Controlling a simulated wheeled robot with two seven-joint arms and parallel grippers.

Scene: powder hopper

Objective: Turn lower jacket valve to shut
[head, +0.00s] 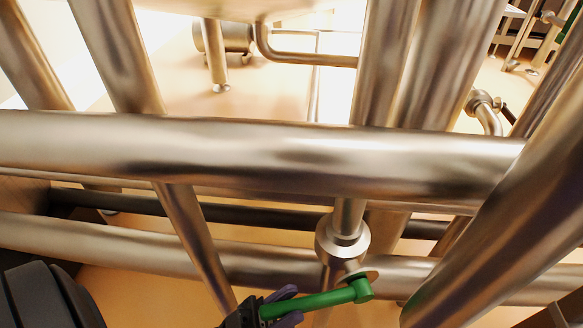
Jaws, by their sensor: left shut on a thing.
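The lower jacket valve has a steel body (342,240) on a vertical pipe, low in the head view and right of the middle. Its green lever handle (318,299) runs left and slightly down from the pivot. My left gripper (283,302), dark with purple fingers, is shut on the free left end of the handle. The gripper's lower part is cut off by the bottom edge of the view. My right gripper is not in view.
A thick horizontal steel pipe (260,155) crosses in front, above the valve. Another horizontal pipe (130,240) runs lower, behind the handle. Slanted steel posts (190,230) stand on the left, and a large diagonal pipe (500,235) closes off the right.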

